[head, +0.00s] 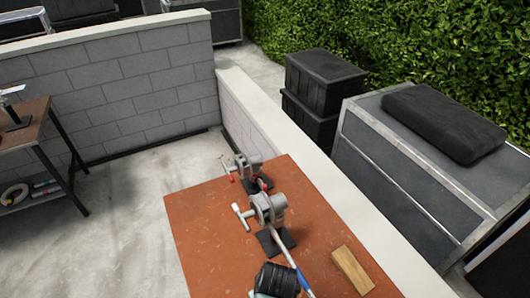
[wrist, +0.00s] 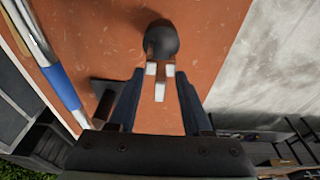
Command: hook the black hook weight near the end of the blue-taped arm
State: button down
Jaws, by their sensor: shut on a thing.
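In the wrist view, my gripper (wrist: 160,72) is shut on the black hook weight (wrist: 160,40), a dark rounded body beyond the fingertips. Pale pieces show between the fingers; I cannot tell how much of them is the hook. The blue-taped arm (wrist: 62,86) is a silver rod at the left of the wrist view, apart from the weight. In the head view, this arm (head: 291,258) runs from a grey grip head (head: 268,207) toward the bottom edge, with its blue tape near the bottom. The weight cannot be clearly made out in the head view.
The rust-brown table (head: 205,225) carries a second grip head (head: 247,166) behind the first and a wooden block (head: 352,270) at right. A low wall (head: 300,155) borders its right side. A side table (head: 25,125) stands at far left. The table's left part is clear.

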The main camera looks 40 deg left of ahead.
notch_tip(320, 180, up, 5)
jog(key=p, duration=0.5)
jog(key=shift+r, duration=0.2)
notch_tip(320, 180, up, 7)
jog(key=shift+p, duration=0.35)
jog(key=shift+f, duration=0.15)
